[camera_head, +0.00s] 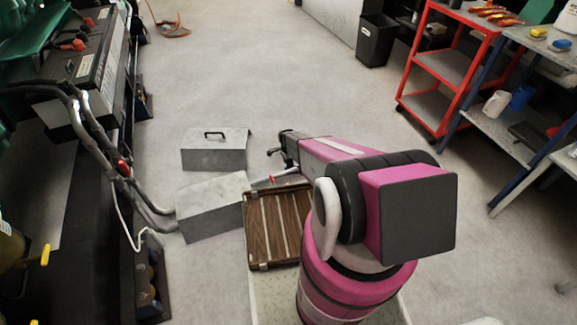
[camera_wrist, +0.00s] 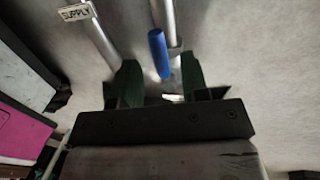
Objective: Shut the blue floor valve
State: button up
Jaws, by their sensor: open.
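The blue valve handle (camera_wrist: 158,53) shows in the wrist view, upright in the picture beside a grey metal pipe (camera_wrist: 166,14). My gripper (camera_wrist: 160,78) is open, with one dark green finger on each side of the handle's lower end. I cannot tell whether either finger touches it; a gap shows on both sides. In the head view my gripper end is a small dark shape at the far end of my arm, beyond the wooden slatted board. The blue handle cannot be made out in the head view.
A second pipe carries a SUPPLY tag (camera_wrist: 76,12). In the head view, two grey boxes (camera_head: 228,155) (camera_head: 212,205) stand left of my arm. A small red handle (camera_head: 272,179) lies near the slatted board (camera_head: 262,225). A red cart (camera_head: 440,70) stands right; open floor lies beyond.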

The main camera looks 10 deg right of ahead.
jog(key=shift+s+f, duration=0.2)
jog(key=shift+f, duration=0.65)
grip_shut()
